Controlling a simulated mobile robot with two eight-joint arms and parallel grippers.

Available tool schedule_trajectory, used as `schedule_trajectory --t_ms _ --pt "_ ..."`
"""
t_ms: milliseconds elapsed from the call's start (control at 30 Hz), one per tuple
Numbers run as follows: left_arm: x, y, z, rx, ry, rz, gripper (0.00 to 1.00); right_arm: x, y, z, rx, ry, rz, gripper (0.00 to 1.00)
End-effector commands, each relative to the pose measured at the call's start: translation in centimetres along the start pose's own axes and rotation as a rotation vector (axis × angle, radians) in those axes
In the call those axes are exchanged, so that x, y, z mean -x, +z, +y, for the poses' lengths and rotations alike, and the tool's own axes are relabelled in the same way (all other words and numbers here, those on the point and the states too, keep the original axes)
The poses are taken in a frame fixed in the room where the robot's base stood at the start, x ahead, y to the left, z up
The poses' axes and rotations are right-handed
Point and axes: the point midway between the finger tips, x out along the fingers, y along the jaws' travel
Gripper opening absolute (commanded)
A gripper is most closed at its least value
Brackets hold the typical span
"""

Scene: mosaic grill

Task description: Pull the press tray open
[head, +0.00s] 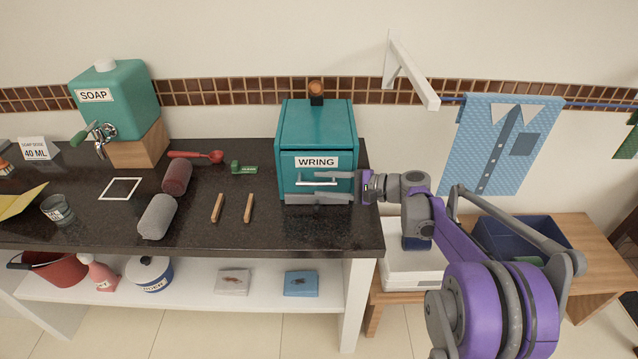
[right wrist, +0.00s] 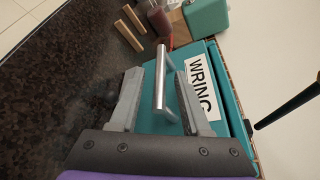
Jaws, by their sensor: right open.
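The press is a teal box (head: 318,124) marked WRING, standing at the right end of the dark counter. Its front tray panel (head: 300,163) sits flush in the box and looks closed. A silver bar handle (head: 308,183) runs across the panel. My right gripper (head: 320,188) reaches in from the right at the handle. In the right wrist view the open fingers (right wrist: 152,100) lie on either side of the handle (right wrist: 160,78), with gaps between, and the WRING label (right wrist: 201,86) is beside one finger. My left gripper is not in view.
Two wooden pegs (head: 217,208), a grey rolled cloth (head: 158,217) and a dark red roll (head: 177,177) lie on the counter (head: 285,231) left of the press. The counter in front of the press is clear. A white wall bracket (head: 408,72) juts out above right.

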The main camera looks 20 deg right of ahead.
Motion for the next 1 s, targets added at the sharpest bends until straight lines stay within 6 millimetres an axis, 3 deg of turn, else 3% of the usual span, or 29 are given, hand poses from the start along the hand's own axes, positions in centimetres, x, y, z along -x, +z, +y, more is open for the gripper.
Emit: schedule_trajectory --t_ms 200,467,733,1000 --pt "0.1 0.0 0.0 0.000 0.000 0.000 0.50 -1.6 0.0 0.0 0.000 0.001 0.000 0.47" --pt "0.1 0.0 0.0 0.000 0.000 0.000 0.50 -1.8 0.0 0.0 0.000 0.001 0.000 0.47" --pt "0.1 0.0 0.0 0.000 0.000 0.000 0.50 -1.7 0.0 0.0 0.000 0.001 0.000 0.00" --pt "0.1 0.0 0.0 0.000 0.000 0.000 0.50 -1.7 0.0 0.0 0.000 0.001 0.000 0.00"
